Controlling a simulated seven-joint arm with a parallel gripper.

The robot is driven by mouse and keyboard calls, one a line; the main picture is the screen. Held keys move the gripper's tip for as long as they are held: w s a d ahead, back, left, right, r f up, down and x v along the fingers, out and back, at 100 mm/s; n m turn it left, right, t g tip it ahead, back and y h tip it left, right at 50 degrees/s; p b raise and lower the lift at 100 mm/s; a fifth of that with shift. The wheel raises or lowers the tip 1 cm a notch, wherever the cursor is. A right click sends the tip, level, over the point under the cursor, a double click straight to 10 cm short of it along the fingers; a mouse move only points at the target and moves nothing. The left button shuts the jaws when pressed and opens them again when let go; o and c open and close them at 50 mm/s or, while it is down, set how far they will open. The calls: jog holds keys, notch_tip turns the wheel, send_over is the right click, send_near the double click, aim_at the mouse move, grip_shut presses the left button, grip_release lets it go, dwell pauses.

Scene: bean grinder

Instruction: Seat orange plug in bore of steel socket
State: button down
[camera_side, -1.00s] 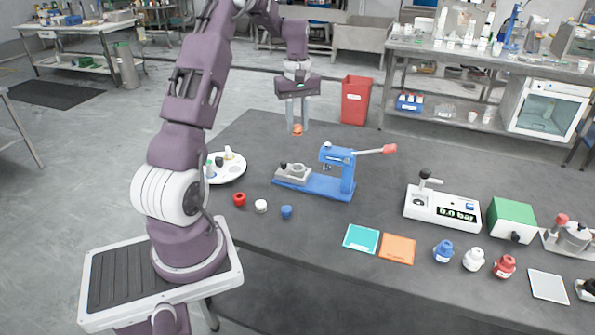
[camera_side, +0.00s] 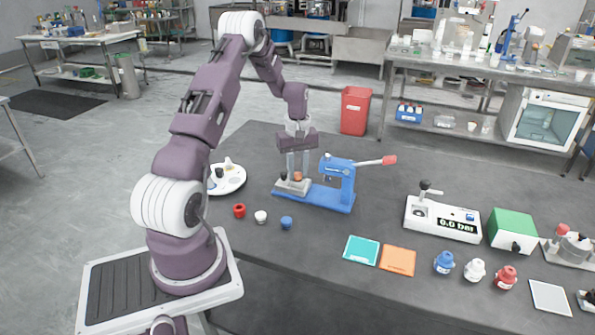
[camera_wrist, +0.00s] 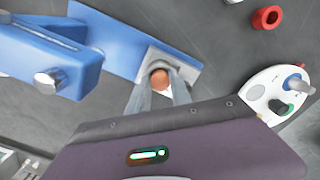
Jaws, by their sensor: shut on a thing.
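My gripper (camera_side: 297,175) is shut on the orange plug (camera_side: 298,177) and points straight down. It is over the steel socket (camera_side: 286,187), a grey block at the left end of the blue press base. In the wrist view the round top of the orange plug (camera_wrist: 160,77) shows between my fingertips (camera_wrist: 160,88). The steel socket (camera_wrist: 188,70) shows around and behind it, with the plug overlapping its middle. The plug and fingers hide the bore. I cannot tell whether the plug's lower end is above the bore or inside it.
The blue press (camera_side: 340,185) with its red-tipped lever (camera_side: 389,160) stands just right of my gripper. A white round plate (camera_side: 236,185) with small items lies to the left. Red (camera_side: 239,211), white (camera_side: 260,217) and blue (camera_side: 286,223) small parts sit in front.

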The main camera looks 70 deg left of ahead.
aim_at(298, 174)
jog(key=shift+s+d+f, duration=0.1)
jog(key=shift+s+f, duration=0.05)
jog(key=shift+f, duration=0.55)
jog(key=c, duration=1.2)
grip_release()
jog(key=shift+o, duration=0.2)
notch_tip(298, 174, up, 13)
jog(key=d+r+m+t+y, duration=0.15)
jog(key=d+r+m, duration=0.35)
jog(key=d+r, duration=0.7)
jog(key=s+d+r+m+t, duration=0.1)
jog(key=s+d+r+m, duration=0.1)
jog(key=s+d+m, duration=0.5)
jog(key=s+d+r+m+t, duration=0.15)
jog(key=s+d, duration=0.25)
jog(key=d, duration=0.8)
jog(key=s+d+f+m+t+h, duration=0.1)
jog(key=s+d+m, duration=0.2)
jog(key=s, duration=0.4)
jog(key=shift+s+d+f+t, duration=0.15)
jog(key=shift+s+d+t, duration=0.15)
jog(key=shift+d, duration=0.1)
jog(key=shift+h, duration=0.25)
